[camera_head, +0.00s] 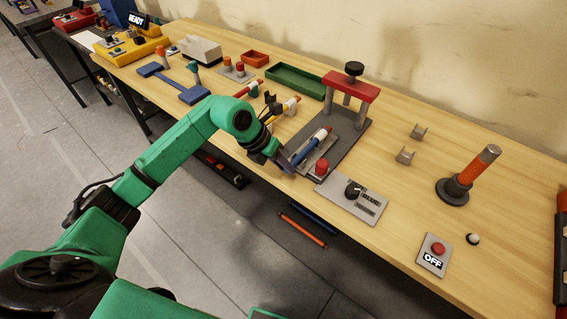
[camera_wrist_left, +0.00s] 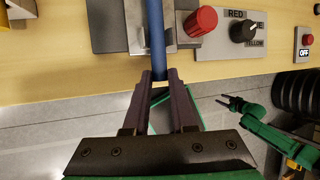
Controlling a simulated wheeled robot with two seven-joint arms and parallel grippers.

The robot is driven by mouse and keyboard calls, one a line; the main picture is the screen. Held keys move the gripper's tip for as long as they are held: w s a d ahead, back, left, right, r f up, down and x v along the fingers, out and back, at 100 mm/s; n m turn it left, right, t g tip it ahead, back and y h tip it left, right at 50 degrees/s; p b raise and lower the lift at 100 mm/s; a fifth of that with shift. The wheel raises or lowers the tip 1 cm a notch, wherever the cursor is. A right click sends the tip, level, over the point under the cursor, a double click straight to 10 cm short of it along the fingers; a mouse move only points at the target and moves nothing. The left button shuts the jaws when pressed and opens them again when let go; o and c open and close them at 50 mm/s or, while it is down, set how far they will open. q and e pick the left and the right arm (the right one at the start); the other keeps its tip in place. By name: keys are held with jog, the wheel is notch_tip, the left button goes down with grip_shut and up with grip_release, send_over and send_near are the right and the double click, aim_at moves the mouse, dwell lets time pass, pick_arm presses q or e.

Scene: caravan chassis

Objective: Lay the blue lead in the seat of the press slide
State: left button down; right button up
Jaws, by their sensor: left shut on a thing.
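In the left wrist view the blue lead (camera_wrist_left: 155,38) runs away from between my left fingertips (camera_wrist_left: 159,76), over the slide plate (camera_wrist_left: 122,27). I cannot tell whether the lead touches the seat, which it covers. My right gripper (camera_wrist_left: 231,102) shows small in the left wrist view, off the bench; its jaws are unclear.
A red knob (camera_head: 321,167) stands close beside the lead. A selector panel (camera_head: 352,197) is to its right. A yellow lead (camera_head: 285,107) lies behind my left wrist. A green tray (camera_head: 295,81) and an orange post (camera_head: 470,173) stand farther off.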

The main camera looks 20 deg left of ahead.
pick_arm(q)
jog(key=shift+s+d+r, duration=0.1)
jog(key=shift+f, duration=0.2)
dwell(0.5)
jog(key=c, duration=0.7)
grip_release()
jog(key=shift+o, duration=0.2)
